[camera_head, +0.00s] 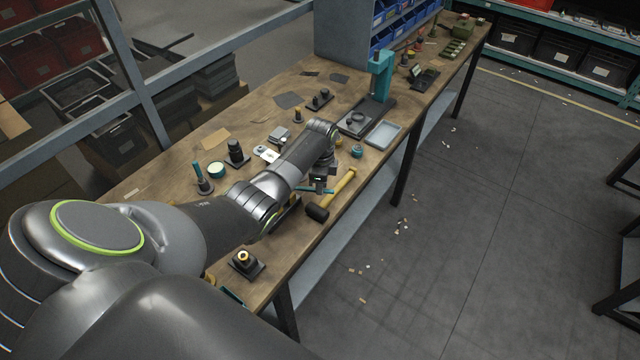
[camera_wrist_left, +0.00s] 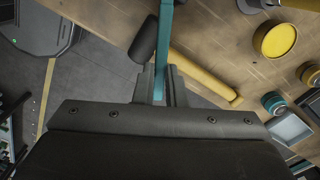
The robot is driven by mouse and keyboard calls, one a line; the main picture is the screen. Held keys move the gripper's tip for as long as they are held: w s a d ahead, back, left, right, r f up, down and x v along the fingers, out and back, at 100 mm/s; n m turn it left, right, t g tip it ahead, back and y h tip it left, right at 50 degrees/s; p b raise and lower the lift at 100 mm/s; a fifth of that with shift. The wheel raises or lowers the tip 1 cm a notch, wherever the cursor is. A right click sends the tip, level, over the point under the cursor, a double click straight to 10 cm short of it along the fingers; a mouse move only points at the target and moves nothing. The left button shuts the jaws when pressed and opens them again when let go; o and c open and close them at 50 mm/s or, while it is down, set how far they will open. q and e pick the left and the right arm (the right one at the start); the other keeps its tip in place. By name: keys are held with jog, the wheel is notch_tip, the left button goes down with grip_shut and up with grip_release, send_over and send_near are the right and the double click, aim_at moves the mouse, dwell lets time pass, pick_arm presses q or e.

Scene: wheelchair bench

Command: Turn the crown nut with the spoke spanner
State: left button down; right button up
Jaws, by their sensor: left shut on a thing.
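My left gripper (camera_head: 319,184) is above the bench near its front edge, just over the mallet. It is shut on a slim teal bar, which I take to be the spoke spanner (camera_head: 306,189). In the left wrist view the spanner (camera_wrist_left: 164,45) sticks out from between the fingers (camera_wrist_left: 160,85). A brass piece on a black block, which looks like the crown nut (camera_head: 244,257), sits near the front edge, nearer to me and well apart from the gripper. My right gripper is not in view.
A mallet with a black head (camera_head: 317,213) and yellow handle (camera_head: 342,186) lies under the gripper. A grey tray (camera_head: 384,134), a teal press (camera_head: 380,72) and several small parts stand farther back.

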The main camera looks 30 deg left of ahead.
aim_at(309, 189)
pick_arm(q)
jog(key=shift+a, duration=0.1)
jog(key=shift+s+a+p, duration=0.35)
jog(key=shift+a, duration=0.35)
jog(key=shift+s+a+p, duration=0.3)
jog(key=shift+a+p, duration=0.05)
jog(key=shift+a, duration=0.35)
jog(key=shift+s+d+r+m+p, duration=0.2)
jog(key=shift+s+m+p, duration=0.3)
jog(key=shift+p, duration=0.45)
jog(key=shift+s+d+f+m+p, duration=0.15)
jog(key=shift+s+m+p, duration=0.1)
jog(key=shift+s+m, duration=0.3)
jog(key=shift+s+d+m+p, duration=0.1)
jog(key=shift+s+m+p, duration=0.15)
jog(key=shift+s+m, duration=0.25)
